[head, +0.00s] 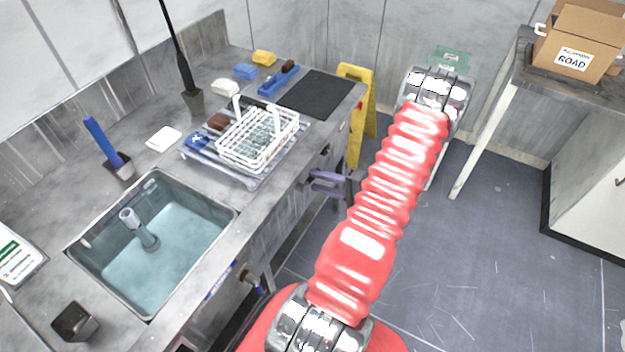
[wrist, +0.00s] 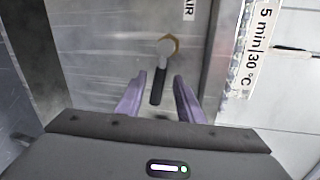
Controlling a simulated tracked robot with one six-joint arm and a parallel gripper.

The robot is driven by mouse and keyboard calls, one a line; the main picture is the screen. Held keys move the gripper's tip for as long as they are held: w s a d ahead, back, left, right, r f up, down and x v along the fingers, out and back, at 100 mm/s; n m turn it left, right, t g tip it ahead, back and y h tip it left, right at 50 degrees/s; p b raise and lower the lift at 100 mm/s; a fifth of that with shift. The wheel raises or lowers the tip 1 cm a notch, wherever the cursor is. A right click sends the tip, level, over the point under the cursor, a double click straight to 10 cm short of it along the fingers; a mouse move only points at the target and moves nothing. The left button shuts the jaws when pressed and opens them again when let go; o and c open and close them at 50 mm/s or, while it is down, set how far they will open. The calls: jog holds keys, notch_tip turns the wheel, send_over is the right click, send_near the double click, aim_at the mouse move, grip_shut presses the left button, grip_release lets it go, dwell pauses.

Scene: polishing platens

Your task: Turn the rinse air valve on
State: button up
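The air valve shows in the wrist view, with a pale round hub (wrist: 166,47) on a brass-coloured fitting and a dark lever (wrist: 158,84) hanging down, slightly tilted. A cut-off label (wrist: 188,10) reading "AIR" is above it on the grey metal panel. My gripper (wrist: 159,82) is open, with one purple finger on each side of the lever's lower end. Gaps show on both sides; I cannot tell how deep the lever reaches between them. In the head view my gripper (head: 314,181) is at the counter's front side, and the valve is not clearly made out there.
The counter (head: 205,182) holds a sink (head: 190,255) with water and a white wire rack (head: 258,138). Another valve (head: 250,278) is on the counter front below the sink. A yellow floor sign (head: 357,115) stands past the counter's end. Floor to the right (head: 480,260) is clear.

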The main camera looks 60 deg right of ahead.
jog(key=s+r, duration=0.2)
jog(key=s, duration=0.8)
jog(key=shift+s+d, duration=0.15)
jog(key=shift+d, duration=0.1)
jog(key=shift+f, duration=0.1)
dwell(0.3)
jog(key=s+a+f+m+g+y, duration=0.1)
jog(key=a+f+m+g+y, duration=0.15)
jog(key=a, duration=0.35)
jog(key=w+a+r+n+g+h, duration=0.1)
jog(key=w+a+r+n+g, duration=0.55)
jog(key=a+r, duration=0.4)
jog(key=w+a+r+n+g+h, duration=0.2)
jog(key=w+a+r+n+g, duration=0.45)
jog(key=a+r, duration=0.4)
jog(key=w+a+r+n+t, duration=0.1)
jog(key=a+r+n+t, duration=0.1)
jog(key=a+r+n, duration=0.2)
jog(key=w+a+r+n+t, duration=0.1)
jog(key=a+r+n+t, duration=0.2)
jog(key=a+r, duration=0.4)
jog(key=a+n, duration=0.1)
jog(key=a, duration=0.4)
jog(key=shift+a+r, duration=0.3)
jog(key=shift+r, duration=0.05)
